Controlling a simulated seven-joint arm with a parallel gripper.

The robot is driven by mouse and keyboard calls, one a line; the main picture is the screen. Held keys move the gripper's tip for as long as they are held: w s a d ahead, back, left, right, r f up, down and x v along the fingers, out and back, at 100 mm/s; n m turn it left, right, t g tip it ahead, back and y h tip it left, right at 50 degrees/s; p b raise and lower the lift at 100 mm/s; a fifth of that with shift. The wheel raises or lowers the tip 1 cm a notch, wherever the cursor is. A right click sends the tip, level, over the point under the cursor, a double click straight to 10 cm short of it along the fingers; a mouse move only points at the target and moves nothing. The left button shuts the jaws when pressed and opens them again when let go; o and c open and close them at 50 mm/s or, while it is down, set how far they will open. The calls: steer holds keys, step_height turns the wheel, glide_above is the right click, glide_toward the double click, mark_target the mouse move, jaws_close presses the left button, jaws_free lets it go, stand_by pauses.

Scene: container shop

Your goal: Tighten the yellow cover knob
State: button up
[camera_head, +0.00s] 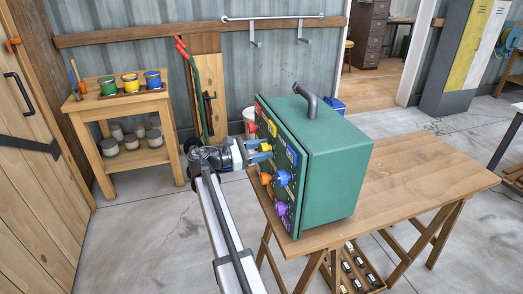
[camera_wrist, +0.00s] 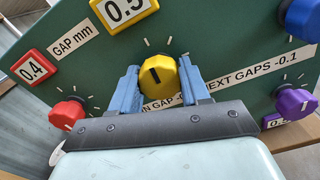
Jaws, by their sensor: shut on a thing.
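The yellow cover knob (camera_wrist: 158,79) is on the front panel of the green box (camera_head: 335,165), with a black mark on its face. It also shows in the head view as a small yellow spot (camera_head: 265,145), partly hidden by my gripper. My gripper (camera_wrist: 158,88) has its two blue fingers on either side of the yellow knob and is shut on it. In the head view my gripper (camera_head: 259,151) reaches the panel from the left. White tick marks surround the knob. A label reading "GAP" below it is partly hidden by my finger.
On the same panel are a red knob (camera_wrist: 67,114), a purple knob (camera_wrist: 294,104) and a blue knob (camera_wrist: 302,20), close to the fingers. The box stands on a wooden table (camera_head: 415,175), bare to its right. A shelf with paint pots (camera_head: 130,83) stands at the left.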

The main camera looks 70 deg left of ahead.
steer(key=m, duration=0.3)
steer(key=shift+m, duration=2.4)
steer(key=o, duration=1)
steer(key=shift+o, duration=0.2)
steer(key=s, duration=1.4)
steer(key=shift+m, duration=0.3)
